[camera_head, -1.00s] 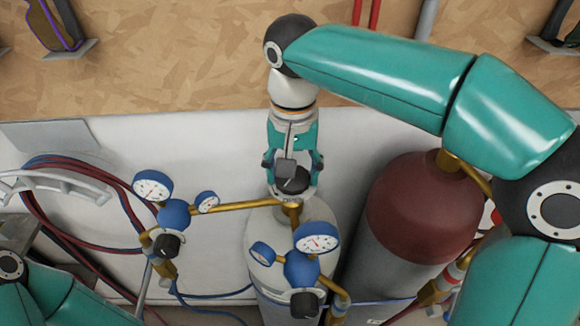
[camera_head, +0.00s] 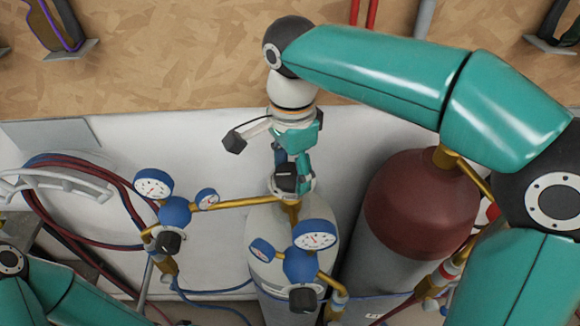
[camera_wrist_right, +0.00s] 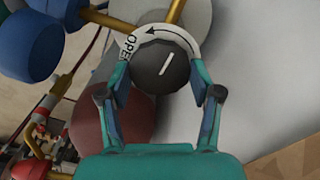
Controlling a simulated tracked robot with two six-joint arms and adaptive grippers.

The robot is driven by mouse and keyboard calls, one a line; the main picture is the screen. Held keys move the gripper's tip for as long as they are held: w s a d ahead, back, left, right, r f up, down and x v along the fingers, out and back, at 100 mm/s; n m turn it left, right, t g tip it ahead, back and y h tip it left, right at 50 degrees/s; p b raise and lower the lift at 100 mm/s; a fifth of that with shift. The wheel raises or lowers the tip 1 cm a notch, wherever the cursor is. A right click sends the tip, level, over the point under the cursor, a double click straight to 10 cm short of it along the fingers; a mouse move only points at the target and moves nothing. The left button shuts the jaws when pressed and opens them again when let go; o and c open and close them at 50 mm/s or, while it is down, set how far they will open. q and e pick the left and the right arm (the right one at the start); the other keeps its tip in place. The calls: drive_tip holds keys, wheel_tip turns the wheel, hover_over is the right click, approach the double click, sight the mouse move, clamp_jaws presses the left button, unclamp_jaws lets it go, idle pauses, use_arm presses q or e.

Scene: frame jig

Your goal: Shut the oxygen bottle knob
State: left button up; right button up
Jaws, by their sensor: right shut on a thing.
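The oxygen bottle (camera_head: 262,225) is the grey cylinder in the middle of the head view, with a brass valve on top. Its knob (camera_wrist_right: 163,68) is black and round with a white line mark, and a white ring marked "OPEN" with an arrow lies around it in the right wrist view. My right gripper (camera_head: 289,178) points down over the valve. Its two fingers (camera_wrist_right: 160,85) are shut on the knob from both sides. My left arm shows only at the lower left of the head view; its gripper is out of view.
Gauges on blue regulators (camera_head: 174,212) and (camera_head: 300,265) stand left of and in front of the bottle, joined by brass pipes. A dark red-topped cylinder (camera_head: 418,205) stands close on the right. Red and blue hoses (camera_head: 75,165) hang at the left. A white panel (camera_head: 180,140) is behind.

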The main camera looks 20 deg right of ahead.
sight(291, 173)
drive_tip(key=m, duration=0.6)
drive_tip(key=shift+w+r+m, duration=0.1)
drive_tip(key=shift+m, duration=0.2)
drive_tip(key=m, duration=0.5)
drive_tip(key=shift+m, duration=0.4)
drive_tip(key=o, duration=1.1)
drive_tip(key=shift+w+a, duration=0.1)
drive_tip(key=shift+o, duration=0.2)
wheel_tip(291, 173, up, 12)
